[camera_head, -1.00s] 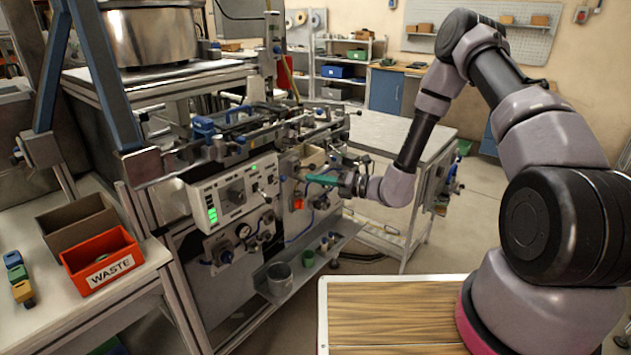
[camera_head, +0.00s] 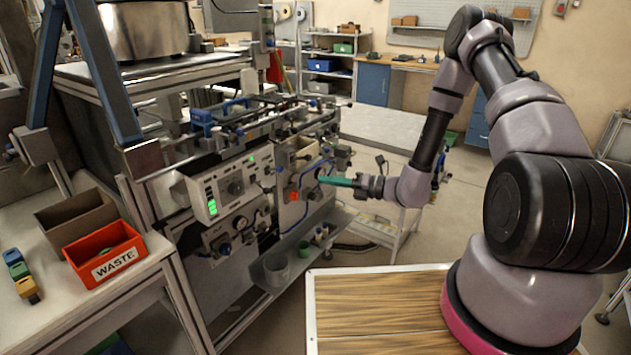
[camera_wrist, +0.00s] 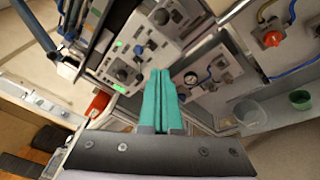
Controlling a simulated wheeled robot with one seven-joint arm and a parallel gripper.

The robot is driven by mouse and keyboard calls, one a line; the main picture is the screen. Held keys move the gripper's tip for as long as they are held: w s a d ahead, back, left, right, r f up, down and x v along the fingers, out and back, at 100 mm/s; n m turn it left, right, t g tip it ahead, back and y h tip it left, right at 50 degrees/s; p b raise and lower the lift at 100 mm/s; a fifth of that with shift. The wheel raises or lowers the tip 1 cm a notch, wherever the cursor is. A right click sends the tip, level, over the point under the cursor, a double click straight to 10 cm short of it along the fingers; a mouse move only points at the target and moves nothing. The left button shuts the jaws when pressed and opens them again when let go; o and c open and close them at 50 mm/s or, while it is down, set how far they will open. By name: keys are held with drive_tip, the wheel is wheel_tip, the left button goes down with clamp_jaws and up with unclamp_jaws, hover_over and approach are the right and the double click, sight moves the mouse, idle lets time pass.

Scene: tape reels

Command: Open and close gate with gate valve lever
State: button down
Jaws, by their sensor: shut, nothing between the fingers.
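The tape machine (camera_head: 232,190) stands left of centre in the head view, with a white control panel, knobs, gauges and blue handles. I cannot tell which part is the gate valve lever. A blue handle (camera_head: 201,119) sits on the machine's top rail. My gripper (camera_head: 338,181) has teal fingers, shut and empty, held in the air to the right of the panel with the red button (camera_head: 293,195). In the wrist view the shut fingers (camera_wrist: 160,95) point towards the control panel (camera_wrist: 133,55), which appears tilted. No contact with the machine shows.
A grey cup (camera_head: 275,268) and small green containers stand on the machine's low shelf. An orange waste bin (camera_head: 105,252) is on the left table. A white table (camera_head: 375,127) stands behind my arm. Open floor lies right of the machine.

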drive_tip(key=shift+r+v, duration=0.1)
drive_tip(key=shift+v, duration=0.6)
drive_tip(key=shift+r+v, duration=0.15)
drive_tip(key=shift+v, duration=0.55)
drive_tip(key=s+r+n+g+h, duration=0.2)
drive_tip(key=s+r+n+g, duration=0.25)
drive_tip(key=r+n, duration=0.4)
drive_tip(key=s+r+n+g+h, duration=0.25)
drive_tip(key=s+r+n, duration=0.25)
drive_tip(key=r+n, duration=0.4)
drive_tip(key=s+d+r+n+t+h, duration=0.3)
drive_tip(key=s+d+r+n, duration=0.3)
drive_tip(key=r, duration=0.3)
drive_tip(key=s+d+r+n+t+h, duration=0.4)
drive_tip(key=s+d+r+n+h, duration=0.2)
drive_tip(key=d+r, duration=0.3)
drive_tip(key=shift+s+r, duration=0.15)
drive_tip(key=shift+r, duration=0.55)
drive_tip(key=shift+d+h, duration=0.1)
drive_tip(key=shift+h, duration=0.15)
